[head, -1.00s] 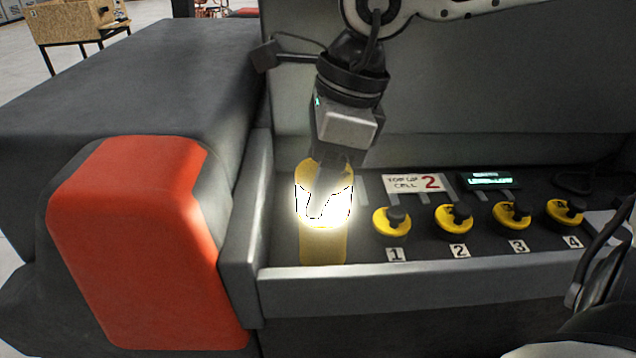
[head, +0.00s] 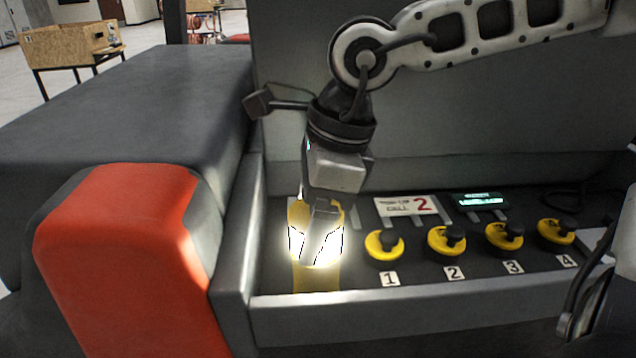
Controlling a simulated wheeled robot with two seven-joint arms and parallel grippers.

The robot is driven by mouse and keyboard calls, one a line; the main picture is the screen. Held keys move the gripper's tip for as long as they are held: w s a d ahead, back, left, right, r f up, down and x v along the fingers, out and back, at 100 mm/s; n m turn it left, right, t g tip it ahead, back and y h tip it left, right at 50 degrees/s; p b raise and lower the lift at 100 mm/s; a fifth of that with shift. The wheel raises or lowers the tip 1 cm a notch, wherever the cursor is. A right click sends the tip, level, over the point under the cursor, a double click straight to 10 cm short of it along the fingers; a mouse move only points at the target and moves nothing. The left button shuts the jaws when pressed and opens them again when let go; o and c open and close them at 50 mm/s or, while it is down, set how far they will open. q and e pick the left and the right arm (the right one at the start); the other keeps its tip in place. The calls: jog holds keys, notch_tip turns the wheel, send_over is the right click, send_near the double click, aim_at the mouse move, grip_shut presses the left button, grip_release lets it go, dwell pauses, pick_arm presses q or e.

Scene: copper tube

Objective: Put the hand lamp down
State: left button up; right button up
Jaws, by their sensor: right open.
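The hand lamp (head: 318,278) is a yellow cylinder with a brightly glowing band. It stands upright at the left end of the dark panel, just behind the front rim. My right gripper (head: 320,245) reaches down from above, with its fingers at the lamp's glowing upper part. The jaws are open, and one finger shows in front of the lamp. The glare hides the other finger and whether either one touches the lamp. My left gripper is not in view.
Several yellow round fittings with black knobs, numbered from 1 (head: 384,245), line the panel to the right. Behind them are a sign with a red 2 (head: 406,205) and a small display (head: 482,200). A grey rim (head: 420,305) runs along the front. A red-orange cover (head: 125,265) is at left.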

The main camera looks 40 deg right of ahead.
jog(key=v, duration=1.2)
jog(key=shift+a, duration=0.1)
